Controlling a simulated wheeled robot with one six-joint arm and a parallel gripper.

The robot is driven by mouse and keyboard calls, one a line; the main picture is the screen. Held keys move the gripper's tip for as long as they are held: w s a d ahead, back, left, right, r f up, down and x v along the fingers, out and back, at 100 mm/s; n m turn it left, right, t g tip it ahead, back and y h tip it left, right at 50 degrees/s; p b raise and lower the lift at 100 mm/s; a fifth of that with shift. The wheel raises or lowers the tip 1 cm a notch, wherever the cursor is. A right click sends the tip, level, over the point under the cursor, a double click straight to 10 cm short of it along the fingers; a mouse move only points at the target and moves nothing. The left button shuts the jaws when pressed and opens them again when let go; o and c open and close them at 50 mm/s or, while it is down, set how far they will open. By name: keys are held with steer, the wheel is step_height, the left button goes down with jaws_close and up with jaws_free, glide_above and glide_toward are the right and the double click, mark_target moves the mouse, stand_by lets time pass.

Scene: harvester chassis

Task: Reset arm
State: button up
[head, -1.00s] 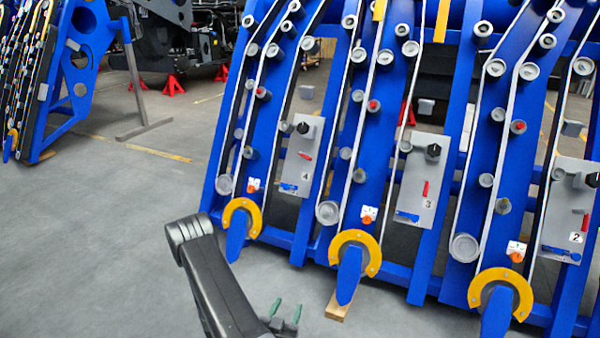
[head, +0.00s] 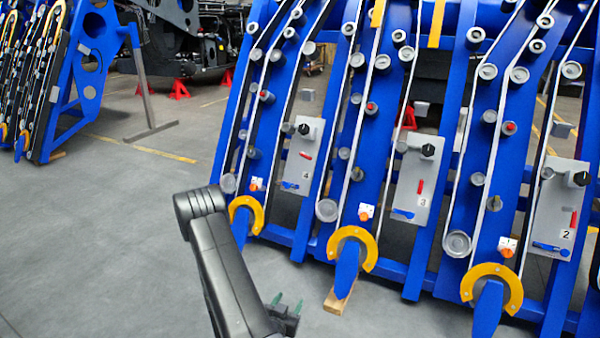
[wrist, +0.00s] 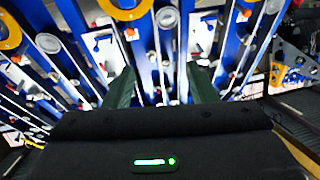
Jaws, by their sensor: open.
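My gripper (head: 287,304) shows low in the middle of the head view, at the end of my black arm. Its two green fingers stand apart with nothing between them. In the wrist view my gripper (wrist: 163,92) has its fingers spread, with the blue chassis beyond them. The blue harvester chassis (head: 348,268) fills the right half of the head view, with grey rollers, white belts and yellow half-rings. My gripper is in front of it in the picture, with no contact visible.
Grey plates numbered 4 (head: 303,160), 3 (head: 412,185) and 2 (head: 556,215) carry black knobs and red and blue handles. A wooden block (head: 337,302) lies under the chassis foot. Another blue frame (head: 85,80) stands at the far left. The grey floor (head: 90,240) at left is clear.

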steer(key=shift+w+d+r+g+y, duration=0.1)
steer(key=shift+w+r+g+y, duration=0.15)
steer(key=shift+r+g, duration=0.2)
steer(key=shift+w+a+r+g+y, duration=0.1)
steer(key=shift+w+r+g+y, duration=0.1)
steer(key=shift+r+g+y, duration=0.3)
steer(key=shift+w+d+r+g+y, duration=0.1)
steer(key=shift+w+r+g, duration=0.15)
steer(key=shift+r, duration=0.35)
steer(key=shift+s, duration=0.1)
